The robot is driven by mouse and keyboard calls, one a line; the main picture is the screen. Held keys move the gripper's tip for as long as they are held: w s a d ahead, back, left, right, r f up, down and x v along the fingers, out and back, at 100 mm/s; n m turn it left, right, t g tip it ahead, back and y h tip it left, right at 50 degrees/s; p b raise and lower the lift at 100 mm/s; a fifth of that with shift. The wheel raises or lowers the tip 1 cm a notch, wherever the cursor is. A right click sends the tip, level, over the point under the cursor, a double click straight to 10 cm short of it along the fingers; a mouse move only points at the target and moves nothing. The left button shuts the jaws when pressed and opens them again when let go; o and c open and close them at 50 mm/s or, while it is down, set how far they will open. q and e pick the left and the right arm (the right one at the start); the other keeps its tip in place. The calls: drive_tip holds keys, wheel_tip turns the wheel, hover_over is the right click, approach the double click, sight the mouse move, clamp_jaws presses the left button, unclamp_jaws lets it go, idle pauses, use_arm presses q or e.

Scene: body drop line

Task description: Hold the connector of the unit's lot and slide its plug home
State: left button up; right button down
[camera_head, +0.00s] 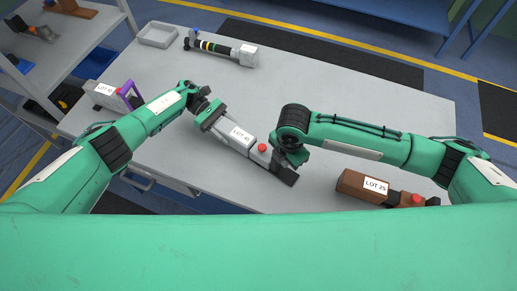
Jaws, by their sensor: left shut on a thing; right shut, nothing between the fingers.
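A pale grey connector (240,134) lies slantwise on the table, with a white lot label that seems to read LOT 41 and a red button (263,148). A dark block (285,176) is at its lower right end. My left gripper (210,115) is shut on the connector's upper left end. My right gripper (288,158) is shut and empty beside the lower right end; I cannot tell if it touches. A grey unit (106,95) with a purple frame stands at the table's left edge; its lot label is too small to read surely. A brown connector (350,183) labelled LOT 25 lies at the front right.
A black striped cylinder with a grey block (246,55) lies at the back of the table (330,95). A shallow grey tray (158,35) stands at the back left corner. Shelving with other parts is left of the table. The back right tabletop is clear.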

use_arm(q)
drive_tip(key=shift+s+f, duration=0.2)
drive_tip(key=shift+f, duration=0.2)
use_arm(e)
drive_tip(key=shift+s+d, duration=0.35)
drive_tip(key=shift+d, duration=0.1)
use_arm(q)
drive_tip(key=shift+a, duration=0.1)
use_arm(e)
wheel_tip(320, 180, up, 7)
idle(0.6)
use_arm(q)
drive_tip(key=o, duration=1.3)
drive_tip(key=shift+w, duration=0.15)
drive_tip(key=shift+w+r, duration=0.1)
use_arm(e)
drive_tip(key=shift+w+f, duration=0.1)
drive_tip(key=shift+w, duration=0.05)
use_arm(q)
drive_tip(key=shift+r, duration=0.1)
drive_tip(key=shift+r, duration=0.1)
